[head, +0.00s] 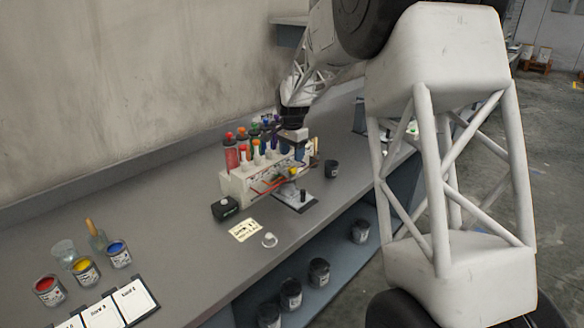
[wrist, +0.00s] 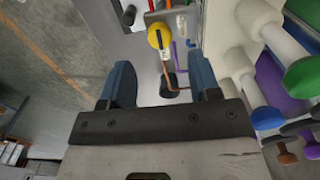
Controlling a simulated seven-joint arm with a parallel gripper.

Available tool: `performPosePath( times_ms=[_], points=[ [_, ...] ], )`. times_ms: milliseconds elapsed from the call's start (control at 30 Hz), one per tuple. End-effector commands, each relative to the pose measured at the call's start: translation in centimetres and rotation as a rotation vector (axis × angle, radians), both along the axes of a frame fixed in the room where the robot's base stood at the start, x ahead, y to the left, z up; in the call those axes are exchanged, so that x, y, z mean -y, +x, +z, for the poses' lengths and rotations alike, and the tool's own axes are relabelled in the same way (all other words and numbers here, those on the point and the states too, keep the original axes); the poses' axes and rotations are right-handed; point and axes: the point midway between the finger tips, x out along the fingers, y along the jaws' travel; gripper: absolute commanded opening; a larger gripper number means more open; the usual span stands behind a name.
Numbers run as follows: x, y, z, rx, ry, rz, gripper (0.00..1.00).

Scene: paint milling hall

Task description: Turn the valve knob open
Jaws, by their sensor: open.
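A round yellow knob (wrist: 160,37) with a dark mark on its face shows in the wrist view, ahead of my fingers and roughly centred between them. It looks like the valve knob. In the head view the yellow knob (head: 293,171) is small, at the front of the white dispenser rack (head: 237,187). My gripper (wrist: 161,64) is open and empty, its two blue fingers apart and not touching the knob. In the head view my gripper (head: 299,153) is above the rack's right end, partly hidden by my arm and too small to read clearly.
Coloured bottles (head: 231,155) stand close beside my gripper in the rack. A dark cup (head: 331,169) stands right of it. A black box (head: 225,208), a label card (head: 244,230) and a white knob-like piece (head: 269,240) lie in front. Paint cans (head: 87,270) stand at the bench's left.

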Motion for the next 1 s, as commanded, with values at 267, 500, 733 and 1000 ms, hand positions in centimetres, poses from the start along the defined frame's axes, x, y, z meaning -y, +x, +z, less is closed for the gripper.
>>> performPosePath(
  times_ms=[267, 500, 733, 1000],
  points=[
    [0.0, 0.0, -3.4, -0.001, -0.001, 0.000, 0.57],
    [0.0, 0.0, -5.3, 0.001, 0.000, 0.000, 0.57],
    [0.0, 0.0, -5.8, 0.003, 0.000, 0.000, 0.57],
    [0.0, 0.0, -5.8, 0.002, -0.001, 0.000, 0.41]
  ],
)
